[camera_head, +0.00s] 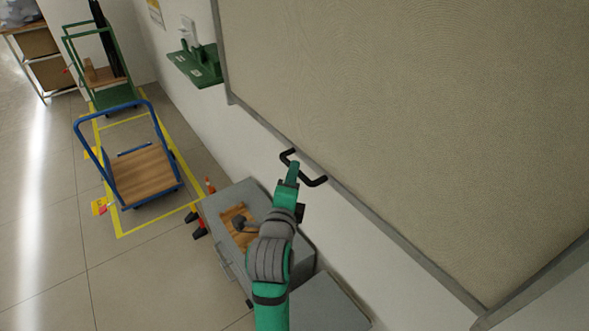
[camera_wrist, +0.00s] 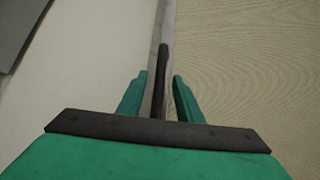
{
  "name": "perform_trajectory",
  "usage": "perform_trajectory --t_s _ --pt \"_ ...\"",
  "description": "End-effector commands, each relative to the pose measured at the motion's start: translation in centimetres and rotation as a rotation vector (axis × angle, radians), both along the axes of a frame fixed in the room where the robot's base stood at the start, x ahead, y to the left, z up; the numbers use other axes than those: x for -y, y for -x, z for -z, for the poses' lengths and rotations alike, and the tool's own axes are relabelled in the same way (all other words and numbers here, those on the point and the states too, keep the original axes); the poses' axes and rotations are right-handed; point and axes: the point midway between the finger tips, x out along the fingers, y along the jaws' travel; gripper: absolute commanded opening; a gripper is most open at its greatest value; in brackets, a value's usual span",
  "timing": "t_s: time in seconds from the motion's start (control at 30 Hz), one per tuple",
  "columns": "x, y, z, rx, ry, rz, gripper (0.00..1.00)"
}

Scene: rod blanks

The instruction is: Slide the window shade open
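The window shade (camera_head: 420,110) is a large beige textured panel with a grey frame, filling the upper right of the head view. It also shows on the right of the wrist view (camera_wrist: 245,70). A black bar handle (camera_head: 314,181) sits at the shade's lower edge. My gripper (camera_head: 292,171) is at this handle. In the wrist view, the handle (camera_wrist: 161,60) runs between the two green fingers of my gripper (camera_wrist: 160,76). Gaps show on both sides of the bar, so the fingers are open around it. Part of the handle is hidden behind the gripper.
Grey cabinets (camera_head: 325,305) stand below the shade against the white wall, with a wooden board (camera_head: 237,226) on one. A green wall shelf (camera_head: 196,66) is left of the shade. A blue trolley (camera_head: 143,175) stands on open floor, with a green cart (camera_head: 115,95) behind it.

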Motion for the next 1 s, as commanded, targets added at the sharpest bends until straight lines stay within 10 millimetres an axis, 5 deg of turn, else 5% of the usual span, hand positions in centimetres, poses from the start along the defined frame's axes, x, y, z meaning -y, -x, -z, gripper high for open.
perform_trajectory --t_s 0.3,0.63,0.8,1.0 --pt "0.6 -3.5 0.5 0.001 0.001 0.0 0.33" --pt "0.6 -3.8 0.5 0.001 0.001 0.0 0.33" --pt "0.6 -3.8 0.5 0.001 0.001 0.0 0.0" --pt "0.5 -3.8 0.5 0.001 0.001 -0.001 0.0"
